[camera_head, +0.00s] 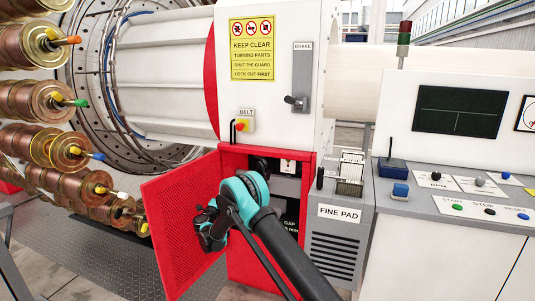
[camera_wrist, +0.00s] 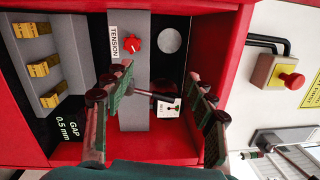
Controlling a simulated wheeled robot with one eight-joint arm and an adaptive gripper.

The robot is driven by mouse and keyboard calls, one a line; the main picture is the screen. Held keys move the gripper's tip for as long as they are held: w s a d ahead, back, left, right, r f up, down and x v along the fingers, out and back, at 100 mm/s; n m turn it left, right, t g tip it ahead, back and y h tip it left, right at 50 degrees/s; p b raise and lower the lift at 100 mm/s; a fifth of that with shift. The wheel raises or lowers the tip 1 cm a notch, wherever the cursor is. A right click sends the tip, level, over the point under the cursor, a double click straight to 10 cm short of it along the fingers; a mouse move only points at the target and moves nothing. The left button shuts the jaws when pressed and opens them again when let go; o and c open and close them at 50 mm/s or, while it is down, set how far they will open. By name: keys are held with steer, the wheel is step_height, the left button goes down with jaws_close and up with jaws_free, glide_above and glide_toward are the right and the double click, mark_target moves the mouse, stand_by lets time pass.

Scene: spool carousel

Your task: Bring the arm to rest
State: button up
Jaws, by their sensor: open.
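My arm (camera_head: 285,250) reaches from the lower right to the open red cabinet (camera_head: 248,270). My gripper (camera_head: 208,226) is in front of the cabinet opening, close to its open perforated red door (camera_head: 180,220). In the wrist view my gripper (camera_wrist: 160,78) is open, with its two fingers spread and nothing visibly held. Beyond the fingers is a dark lever (camera_wrist: 150,95) beside a small white label card (camera_wrist: 168,107). Whether a finger touches anything inside cannot be told.
The wrist view shows a red TENSION knob (camera_wrist: 133,43), several yellow blocks (camera_wrist: 45,66) and a red button on a yellow box (camera_wrist: 287,79). Copper spools (camera_head: 45,100) stand at left. The FINE PAD unit (camera_head: 338,235) and control desk (camera_head: 460,205) stand at right.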

steer(key=d+r+n+t+y, duration=0.1)
steer(key=d+r+n+y, duration=0.2)
steer(key=r, duration=0.5)
steer(key=d+r+n+t+y, duration=0.1)
steer(key=r+n+y, duration=0.25)
steer(key=r, duration=0.45)
steer(key=s+d+r+n+g+y, duration=0.3)
steer(key=s+d+r+n+y, duration=0.3)
steer(key=s+n, duration=0.25)
steer(key=s+d+f+n+g+h, duration=0.2)
steer(key=s+d+f+g, duration=0.2)
steer(key=s+d, duration=0.6)
steer(key=s+d+f+n+g+h, duration=0.3)
steer(key=s+d+f, duration=0.6)
steer(key=s, duration=1.2)
steer(key=s+d+f+n+g+h, duration=0.2)
steer(key=s+d+f+g, duration=0.4)
steer(key=s+d, duration=0.5)
steer(key=s+f, duration=0.1)
steer(key=s, duration=0.4)
steer(key=shift+s+n+h, duration=0.25)
steer(key=shift+n+h, duration=0.1)
steer(key=shift+n, duration=0.05)
steer(key=shift+r, duration=0.1)
